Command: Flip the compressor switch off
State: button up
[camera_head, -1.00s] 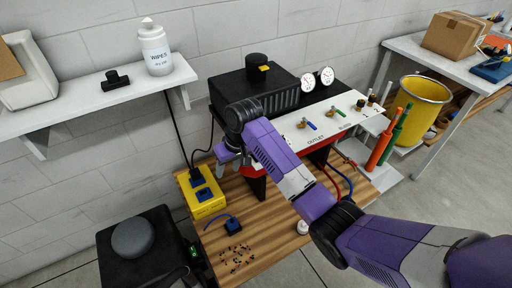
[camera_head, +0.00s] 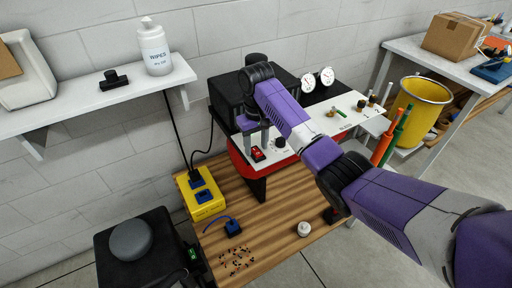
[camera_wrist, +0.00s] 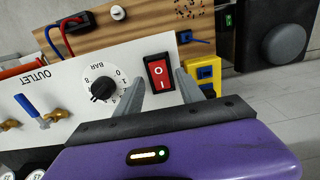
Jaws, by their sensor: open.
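The compressor switch (camera_head: 258,154) is a red rocker in a black frame, at the left end of the compressor's white front panel (camera_head: 315,127). In the wrist view the switch (camera_wrist: 159,77) shows white O and I marks; I cannot tell which side is pressed in. My gripper (camera_head: 256,138) is just above the switch in the head view. In the wrist view my gripper (camera_wrist: 161,76) is open and empty, with one finger on each side of the switch. I cannot tell whether the fingertips touch the panel.
A black dial (camera_wrist: 103,88) marked BAR sits beside the switch, with a blue-handled outlet valve (camera_wrist: 38,112) further left. A yellow socket box (camera_head: 203,196) stands on the wooden bench left of the compressor. A white knob (camera_head: 304,229) lies near the bench front.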

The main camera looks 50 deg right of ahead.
jog(key=shift+f, duration=0.55)
grip_shut()
jog(key=shift+p, duration=0.3)
jog(key=shift+s+a+r+t+p, duration=0.2)
jog(key=shift+t+p, duration=0.4)
jog(key=shift+p, duration=0.2)
jog(key=shift+s+f+t+h+p, duration=0.15)
jog(key=shift+t+h+p, duration=0.2)
jog(key=shift+t, duration=0.35)
jog(key=shift+s+f+t+h+p, duration=0.1)
jog(key=shift+t+h+p, duration=0.2)
jog(key=shift+t, duration=0.4)
